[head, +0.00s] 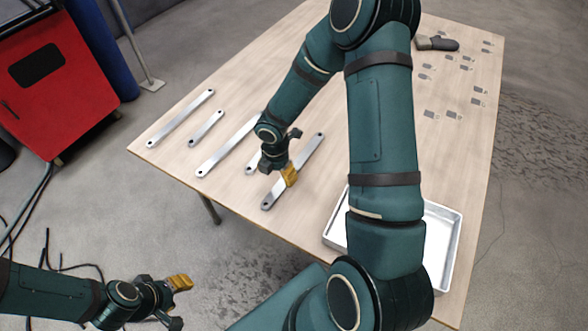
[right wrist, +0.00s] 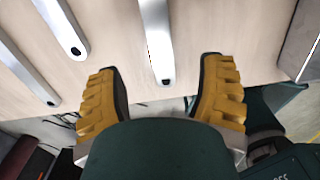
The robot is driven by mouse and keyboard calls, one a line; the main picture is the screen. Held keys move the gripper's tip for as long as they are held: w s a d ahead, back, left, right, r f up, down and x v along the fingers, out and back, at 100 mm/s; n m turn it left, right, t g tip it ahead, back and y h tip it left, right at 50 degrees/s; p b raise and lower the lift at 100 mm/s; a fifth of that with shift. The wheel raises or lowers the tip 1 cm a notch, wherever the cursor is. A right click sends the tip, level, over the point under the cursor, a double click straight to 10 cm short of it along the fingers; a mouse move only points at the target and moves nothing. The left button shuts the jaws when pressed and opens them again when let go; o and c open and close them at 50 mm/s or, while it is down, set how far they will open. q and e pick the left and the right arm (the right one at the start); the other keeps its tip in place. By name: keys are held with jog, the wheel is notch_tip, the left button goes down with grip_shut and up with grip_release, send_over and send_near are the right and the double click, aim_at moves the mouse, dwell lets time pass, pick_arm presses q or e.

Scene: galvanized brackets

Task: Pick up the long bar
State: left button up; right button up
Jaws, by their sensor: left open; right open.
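Several silvery flat bars with a hole near each end lie on the wooden table. A long bar (head: 308,152) lies under my right gripper (head: 283,172). In the right wrist view this bar (right wrist: 156,40) runs between the spread yellow fingers of the right gripper (right wrist: 160,85); they do not touch it. Two other long bars (head: 180,118) (head: 222,152) lie further left, the second partly hidden by my right arm. I cannot tell which one is longest. My left gripper (head: 176,302) is open and empty, off the table at the lower left.
Two shorter bars lie among the long ones, one (head: 206,128) clear and one (head: 250,168) mostly hidden. A white tray (head: 452,243) stands at right, behind my arm. A dark glove (head: 437,43) and small grey plates (head: 478,102) lie further back. A red cabinet (head: 45,80) stands left.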

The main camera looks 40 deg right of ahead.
aim_at(279, 188)
jog(key=shift+w+d+f+b, duration=0.1)
jog(key=shift+f+b, duration=0.55)
jog(key=shift+f, duration=1.35)
jog(key=shift+d+f+b, duration=0.1)
jog(key=shift+f+b, duration=0.55)
jog(key=shift+f, duration=1.3)
grip_shut()
